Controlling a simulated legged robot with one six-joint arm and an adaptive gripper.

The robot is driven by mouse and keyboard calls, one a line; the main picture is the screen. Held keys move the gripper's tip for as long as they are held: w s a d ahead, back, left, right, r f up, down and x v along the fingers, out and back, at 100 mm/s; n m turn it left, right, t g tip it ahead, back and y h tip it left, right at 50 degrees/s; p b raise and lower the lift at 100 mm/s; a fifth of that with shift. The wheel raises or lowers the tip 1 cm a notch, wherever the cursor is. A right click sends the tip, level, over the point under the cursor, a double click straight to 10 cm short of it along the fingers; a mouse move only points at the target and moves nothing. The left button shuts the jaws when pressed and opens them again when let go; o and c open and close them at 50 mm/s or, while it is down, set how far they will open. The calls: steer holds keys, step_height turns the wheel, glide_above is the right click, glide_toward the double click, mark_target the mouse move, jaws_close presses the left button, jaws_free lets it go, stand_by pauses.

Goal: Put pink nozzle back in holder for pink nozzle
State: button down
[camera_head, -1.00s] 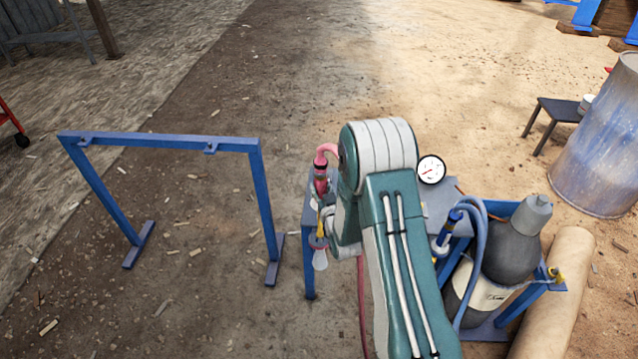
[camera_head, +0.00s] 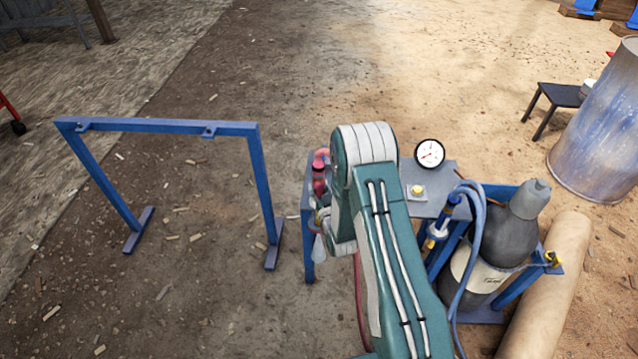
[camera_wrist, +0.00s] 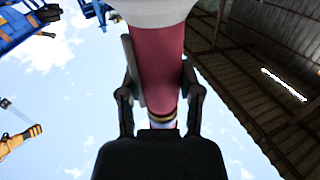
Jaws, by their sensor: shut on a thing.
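The pink nozzle (camera_wrist: 160,62) fills the middle of the wrist view as a dark pink tube with a white upper part. My gripper (camera_wrist: 159,92) is shut on it, with one finger on each side. In the head view the pink nozzle (camera_head: 319,180) shows at the left of my arm, above the left end of the grey-topped table (camera_head: 436,205). My arm hides most of the gripper there. A pink hose runs from it. I cannot make out the holder for the pink nozzle; my arm covers part of the table.
A blue nozzle (camera_head: 440,228) with a blue hose is at the table's right side, beside a grey gas cylinder (camera_head: 508,250). A gauge (camera_head: 429,153) and a yellow-button box (camera_head: 417,191) are at the table. A blue frame (camera_head: 165,125) stands left, with open ground between.

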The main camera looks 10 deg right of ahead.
step_height(320, 180, down, 10)
steer(key=shift+f, duration=0.2)
stand_by(1.0)
steer(key=shift+c, duration=1)
jaws_free()
steer(key=s, duration=1.2)
steer(key=shift+d, duration=0.45)
